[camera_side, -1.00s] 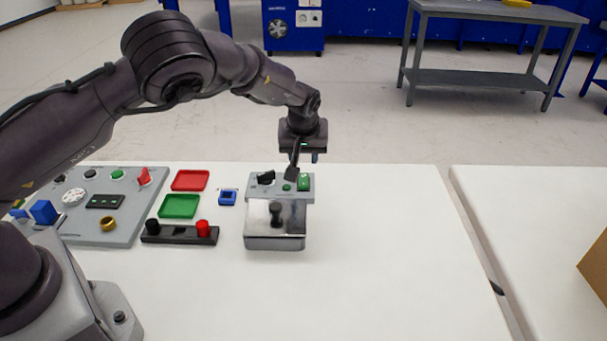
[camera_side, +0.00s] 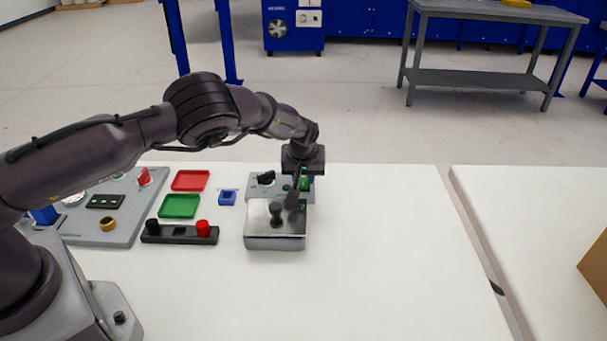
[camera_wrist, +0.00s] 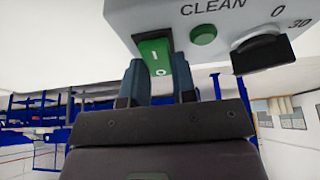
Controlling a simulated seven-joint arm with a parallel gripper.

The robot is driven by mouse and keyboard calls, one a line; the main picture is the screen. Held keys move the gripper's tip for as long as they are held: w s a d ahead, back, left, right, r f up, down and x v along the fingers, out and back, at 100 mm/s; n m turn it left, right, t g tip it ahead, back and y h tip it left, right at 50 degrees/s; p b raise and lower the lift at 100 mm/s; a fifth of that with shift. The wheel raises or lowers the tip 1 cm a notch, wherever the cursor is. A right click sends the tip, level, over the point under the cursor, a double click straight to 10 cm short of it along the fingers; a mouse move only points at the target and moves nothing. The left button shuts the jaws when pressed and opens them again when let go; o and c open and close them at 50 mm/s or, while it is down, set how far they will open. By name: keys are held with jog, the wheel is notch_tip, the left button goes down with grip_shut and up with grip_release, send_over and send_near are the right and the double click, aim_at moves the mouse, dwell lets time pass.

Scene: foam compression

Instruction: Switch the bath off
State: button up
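The bath is a grey box with a steel lid (camera_side: 262,222) bearing a black knob, and a control panel at its back. The wrist view shows the panel (camera_wrist: 225,12) with a green rocker switch (camera_wrist: 155,56) marked I and O, a round green button (camera_wrist: 203,35) and a black dial (camera_wrist: 259,54) with 0 and 30 beside it. My gripper (camera_wrist: 161,72) has its two fingers apart, with the rocker's O end between them in the picture. In the side view my gripper (camera_side: 304,182) is low over the panel's right end and partly hides the rocker. Contact cannot be told.
A grey control board (camera_side: 115,230) lies further left. The table right of the bath is clear.

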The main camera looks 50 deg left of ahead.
aim_at(304, 180)
jog(key=shift+w+a+g+h, duration=0.15)
jog(key=shift+a+g+h, duration=0.05)
jog(key=shift+g+h, duration=0.25)
jog(key=shift+c, duration=0.2)
jog(key=shift+w+f+g+h, duration=0.1)
jog(key=shift+g+h, duration=0.85)
jog(key=o, duration=0.6)
jog(key=shift+o, duration=0.2)
notch_tip(304, 180, up, 13)
jog(key=shift+s+d, duration=0.3)
